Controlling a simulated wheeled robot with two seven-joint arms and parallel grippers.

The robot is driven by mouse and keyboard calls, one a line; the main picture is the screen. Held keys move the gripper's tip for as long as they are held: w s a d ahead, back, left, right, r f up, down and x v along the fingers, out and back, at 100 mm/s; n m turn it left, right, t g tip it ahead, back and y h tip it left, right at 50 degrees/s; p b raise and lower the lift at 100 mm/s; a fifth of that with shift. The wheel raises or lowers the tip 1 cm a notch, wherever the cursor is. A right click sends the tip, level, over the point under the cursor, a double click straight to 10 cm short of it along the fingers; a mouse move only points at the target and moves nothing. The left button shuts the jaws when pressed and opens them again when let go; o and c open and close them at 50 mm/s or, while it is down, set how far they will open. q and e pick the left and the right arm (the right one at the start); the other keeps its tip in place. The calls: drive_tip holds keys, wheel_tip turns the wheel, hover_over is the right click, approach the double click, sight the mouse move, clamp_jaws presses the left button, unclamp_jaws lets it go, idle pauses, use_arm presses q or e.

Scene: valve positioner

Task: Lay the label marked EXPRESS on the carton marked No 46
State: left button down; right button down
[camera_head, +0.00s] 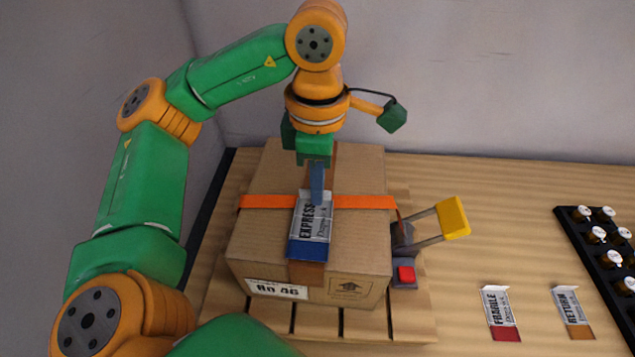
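The EXPRESS label (309,225), white with a blue band at its near end, is over the top of the carton marked No 46 (262,228). It crosses the brown tape in front of the orange strap. My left gripper (317,196) points down at the label's far end, where a raised tab shows, and appears shut on that tab. One finger hides the other. I cannot tell whether the label touches the carton top or is just above it. The carton's number shows on a white sticker on its front. My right gripper is not in view.
The carton stands on a slatted wooden pallet (410,322). Right of it is a device with a yellow handle (453,217) and red button (406,274). FRAGILE (500,312) and RETURN (573,311) labels lie on the table near a black rack (590,250) of bottles.

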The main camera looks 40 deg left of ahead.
use_arm(q)
drive_tip(key=shift+f, duration=0.2)
drive_tip(key=c, duration=1)
unclamp_jaws()
wheel_tip(320, 180, up, 6)
drive_tip(key=shift+r+p, duration=0.15)
drive_tip(key=shift+p, duration=1)
drive_tip(key=shift+r, duration=0.45)
